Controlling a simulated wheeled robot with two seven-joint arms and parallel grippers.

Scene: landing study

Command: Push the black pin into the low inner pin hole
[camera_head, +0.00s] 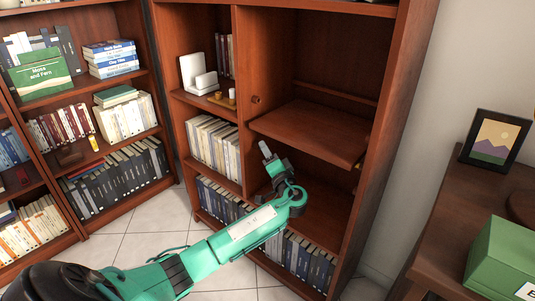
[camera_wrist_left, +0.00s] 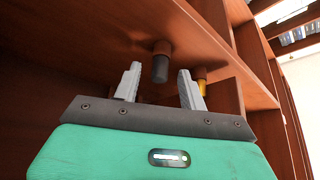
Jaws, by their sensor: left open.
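My left gripper (camera_head: 267,154) is in front of the tall bookcase, just below and left of the front of a reddish-brown shelf board (camera_head: 312,132). In the left wrist view its two grey fingers (camera_wrist_left: 159,78) are apart. A black pin (camera_wrist_left: 160,69) with a brown collar shows in the gap between the fingertips, beyond them, against the wood; I cannot tell whether either finger touches it. I cannot make out the low inner pin hole. My right gripper is not in view.
A round brown knob (camera_head: 255,99) is on the divider above the shelf board. Books (camera_head: 213,146) fill nearby shelves. A desk with a framed picture (camera_head: 494,139) and green box (camera_head: 503,258) stands at right.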

